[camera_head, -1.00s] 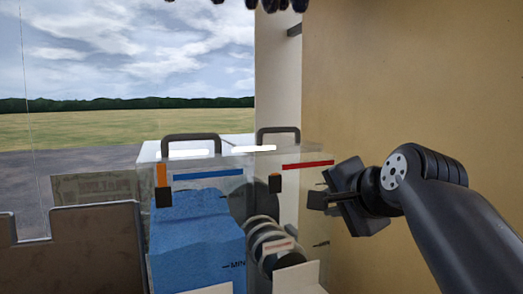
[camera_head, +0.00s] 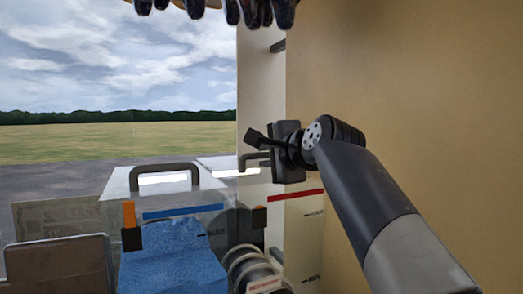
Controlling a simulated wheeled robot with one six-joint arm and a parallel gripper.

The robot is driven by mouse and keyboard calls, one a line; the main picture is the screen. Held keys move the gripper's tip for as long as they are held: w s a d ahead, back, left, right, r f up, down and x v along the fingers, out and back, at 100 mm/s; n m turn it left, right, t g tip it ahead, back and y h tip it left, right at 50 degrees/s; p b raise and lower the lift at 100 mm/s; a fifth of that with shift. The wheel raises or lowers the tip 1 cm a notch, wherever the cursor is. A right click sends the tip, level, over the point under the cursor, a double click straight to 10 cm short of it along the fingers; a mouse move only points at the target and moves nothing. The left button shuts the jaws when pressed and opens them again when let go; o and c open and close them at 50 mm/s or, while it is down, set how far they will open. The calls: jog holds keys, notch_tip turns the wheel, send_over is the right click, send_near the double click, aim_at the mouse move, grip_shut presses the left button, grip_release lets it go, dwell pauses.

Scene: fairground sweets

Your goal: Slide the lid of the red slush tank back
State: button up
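The red slush tank is the clear right-hand tank with a red stripe (camera_head: 296,194). An auger with pale rings (camera_head: 255,268) shows inside it, and I see no red slush in the visible part. Its pale lid (camera_head: 218,163) lies on top, with a dark arched handle (camera_head: 246,160) partly hidden by my gripper. My gripper (camera_head: 255,137) is above and beside the handle's right end, pointing left. Its fingers are seen side-on and overlap, so their opening is unclear. I cannot tell whether it touches the handle.
The left tank holds blue slush (camera_head: 172,255) and has a blue stripe and its own handled lid (camera_head: 165,175). A brown panel (camera_head: 60,268) stands at lower left. A tan wall (camera_head: 430,90) is close on the right. Dark rounded objects (camera_head: 250,10) hang at the top.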

jog(key=shift+x, duration=1.35)
jog(key=shift+c, duration=0.5)
grip_shut()
